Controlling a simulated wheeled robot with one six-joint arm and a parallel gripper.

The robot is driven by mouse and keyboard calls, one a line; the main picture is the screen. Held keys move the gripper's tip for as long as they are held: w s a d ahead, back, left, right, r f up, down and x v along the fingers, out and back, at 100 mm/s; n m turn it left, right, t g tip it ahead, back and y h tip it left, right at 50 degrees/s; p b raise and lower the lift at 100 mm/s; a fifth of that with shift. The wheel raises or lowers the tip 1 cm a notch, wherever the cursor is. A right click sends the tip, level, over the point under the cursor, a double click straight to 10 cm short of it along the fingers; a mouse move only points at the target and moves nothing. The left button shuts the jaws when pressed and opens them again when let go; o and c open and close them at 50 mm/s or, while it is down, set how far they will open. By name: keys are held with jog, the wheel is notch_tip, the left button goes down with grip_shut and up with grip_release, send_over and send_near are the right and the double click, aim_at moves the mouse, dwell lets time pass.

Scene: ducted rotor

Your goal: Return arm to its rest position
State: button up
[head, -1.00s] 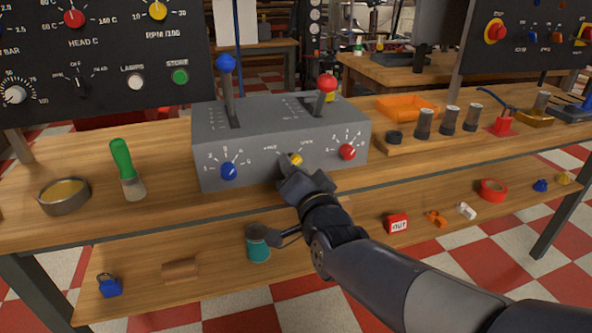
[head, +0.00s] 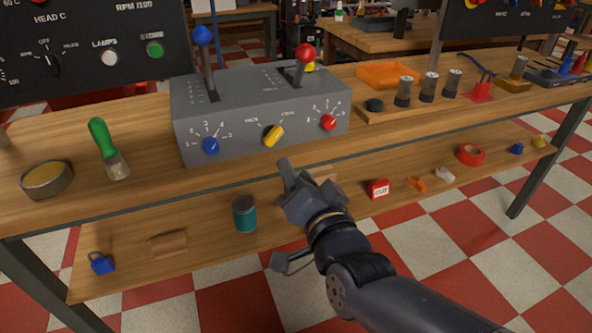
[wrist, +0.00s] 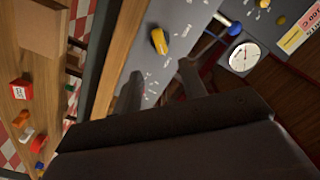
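My gripper (head: 308,180) is in front of the workbench in the head view, below and in front of the grey control box (head: 250,115). It touches nothing that I can see. In the wrist view its two fingers (wrist: 160,82) stand apart with nothing between them. The yellow knob (head: 274,135) on the box's front face is clear of my gripper and points diagonally. It also shows in the wrist view beyond the fingers (wrist: 158,41).
The bench's lower shelf (head: 215,255) holds a teal can (head: 244,213), a red box (head: 378,189) and a wooden block (head: 169,243). A green-handled brush (head: 107,150) and a round tin (head: 47,179) lie on the bench top. Open checkered floor (head: 490,260) lies at right.

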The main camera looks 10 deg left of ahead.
aim_at(275, 138)
jog(key=b+x, duration=0.2)
jog(key=x, duration=0.8)
jog(key=shift+w+a, duration=0.15)
jog(key=shift+w, duration=0.25)
